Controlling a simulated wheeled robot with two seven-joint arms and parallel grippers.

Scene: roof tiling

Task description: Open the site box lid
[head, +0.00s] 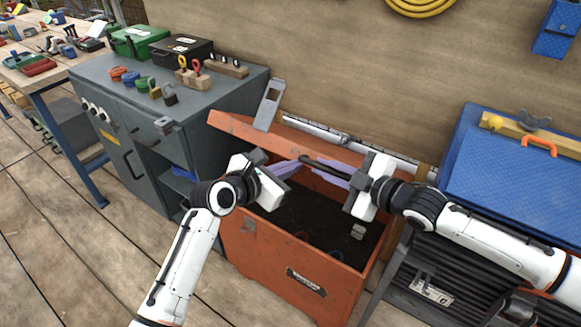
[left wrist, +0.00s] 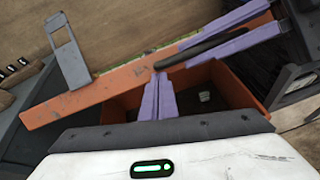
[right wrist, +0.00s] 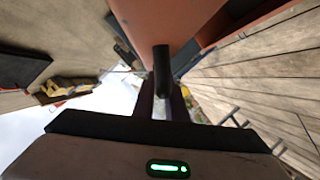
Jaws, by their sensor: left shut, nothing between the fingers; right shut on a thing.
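The orange site box (head: 275,270) stands open at the front, its dark inside in view. Its orange lid (head: 235,125) is raised along the back side and seen nearly edge-on; it also shows in the left wrist view (left wrist: 85,98). My right gripper (head: 322,169) is shut on the lid's black handle (head: 312,160), which also shows in the right wrist view (right wrist: 162,75). My left gripper (head: 294,163) is shut and empty, its purple fingertips close to the lid and the handle's end. I cannot tell whether they touch the lid.
A grey cabinet (head: 150,150) with padlocks and cases on top stands to the left. A blue chest (head: 510,180) stands to the right. A grey plate with a slot (head: 269,105) rises behind the lid, before the wooden wall (head: 330,60). Floor is clear at front left.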

